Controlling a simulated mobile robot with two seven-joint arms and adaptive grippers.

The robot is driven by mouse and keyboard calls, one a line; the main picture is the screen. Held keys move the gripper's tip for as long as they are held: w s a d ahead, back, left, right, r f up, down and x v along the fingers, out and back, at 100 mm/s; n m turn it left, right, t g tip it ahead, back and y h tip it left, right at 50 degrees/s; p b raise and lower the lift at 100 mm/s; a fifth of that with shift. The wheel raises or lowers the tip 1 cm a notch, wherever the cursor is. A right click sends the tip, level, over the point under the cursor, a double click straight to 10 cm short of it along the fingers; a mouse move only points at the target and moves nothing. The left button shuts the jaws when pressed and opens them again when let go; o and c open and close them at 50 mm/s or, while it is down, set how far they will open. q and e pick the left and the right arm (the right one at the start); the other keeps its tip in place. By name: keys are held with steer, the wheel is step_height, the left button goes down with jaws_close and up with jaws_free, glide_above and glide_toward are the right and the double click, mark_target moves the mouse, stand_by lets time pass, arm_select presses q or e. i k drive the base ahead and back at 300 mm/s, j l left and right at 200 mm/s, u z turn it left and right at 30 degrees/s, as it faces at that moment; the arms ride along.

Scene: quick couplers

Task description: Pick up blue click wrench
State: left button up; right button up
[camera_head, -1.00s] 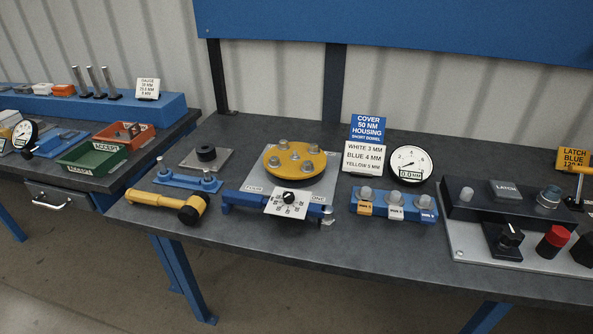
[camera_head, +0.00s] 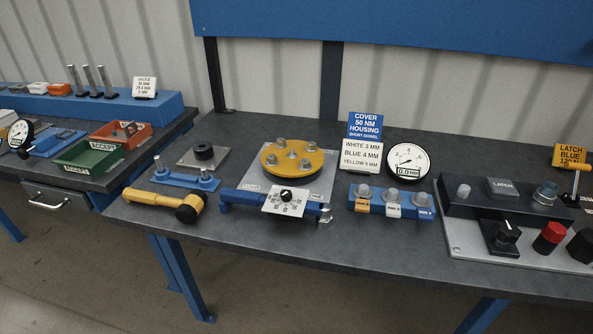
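The blue click wrench (camera_head: 244,199) lies at the front of the middle table, in front of the round yellow flanged cover (camera_head: 293,160). Its blue bar runs left to right, with a metal end at the right (camera_head: 324,214). A white dial plate with a black knob (camera_head: 286,198) hides its middle part. I cannot tell whether the wrench rests on the table or on a support. Neither of my grippers is in view.
A yellow-handled tool with a black head (camera_head: 166,204) lies left of the wrench. Right of it stands a blue block with several sockets (camera_head: 379,209). Behind are signs (camera_head: 364,127) and a dial gauge (camera_head: 408,161). A latch fixture (camera_head: 505,208) stands at the right.

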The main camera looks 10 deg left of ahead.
mark_target(294, 209)
steer(key=i+j, duration=0.1)
steer(key=j, duration=0.4)
steer(key=i+j, duration=0.1)
steer(key=j, duration=0.35)
steer(key=i+j, duration=0.1)
steer(key=j, duration=0.4)
steer(key=k+j+u, duration=0.2)
steer(key=j+u, duration=0.2)
steer(key=j, duration=0.15)
